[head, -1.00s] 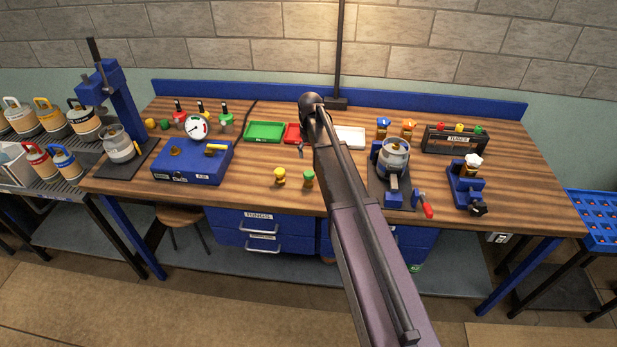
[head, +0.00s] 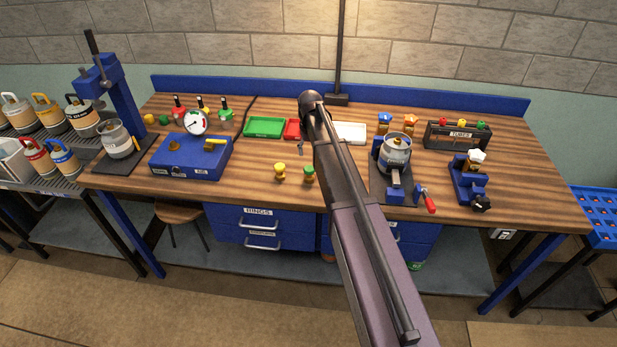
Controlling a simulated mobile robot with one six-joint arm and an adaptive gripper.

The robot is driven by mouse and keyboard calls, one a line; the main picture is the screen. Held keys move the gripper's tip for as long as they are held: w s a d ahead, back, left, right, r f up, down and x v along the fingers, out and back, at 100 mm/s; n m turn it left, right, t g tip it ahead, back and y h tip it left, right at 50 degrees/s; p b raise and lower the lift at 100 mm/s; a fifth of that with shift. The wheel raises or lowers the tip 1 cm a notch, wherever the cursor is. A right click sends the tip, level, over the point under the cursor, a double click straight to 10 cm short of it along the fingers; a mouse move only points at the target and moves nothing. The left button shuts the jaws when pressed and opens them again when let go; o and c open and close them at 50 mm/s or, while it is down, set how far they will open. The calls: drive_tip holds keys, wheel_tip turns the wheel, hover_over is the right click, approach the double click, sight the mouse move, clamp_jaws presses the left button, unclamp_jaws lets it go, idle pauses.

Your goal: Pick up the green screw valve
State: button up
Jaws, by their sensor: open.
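A small green screw valve (head: 309,174) with a brass-coloured lower part stands on the wooden workbench (head: 250,193), near the front edge and just left of my arm. A similar yellow valve (head: 280,171) stands close to its left. Another small green piece (head: 164,121) lies farther back at the left, beside a yellow one. My arm crosses the middle of the picture, passing right of the valve. I cannot make out my gripper; the arm may hide it. Nothing is seen touching the valve.
Behind are a green tray (head: 264,127), a red tray (head: 292,129) and a white tray (head: 350,132). A blue box with a gauge (head: 190,158) stands left. A clamped canister (head: 397,152) and a blue fixture (head: 467,182) stand right.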

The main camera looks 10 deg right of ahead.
sight(310, 169)
drive_tip(key=shift+f+b, duration=2.75)
drive_tip(key=shift+f, duration=0.3)
drive_tip(key=shift+f, duration=0.1)
drive_tip(key=shift+f+b, duration=2.5)
drive_tip(key=shift+b, duration=0.1)
clamp_jaws()
drive_tip(key=shift+r, duration=0.2)
wheel_tip(310, 169, up, 3)
drive_tip(key=p, duration=0.3)
drive_tip(key=s+d+r+p, duration=0.1)
drive_tip(key=s+d+p, duration=0.1)
drive_tip(key=s, duration=1.3)
drive_tip(key=shift+s+d+r, duration=0.3)
drive_tip(key=shift+s+d, duration=0.1)
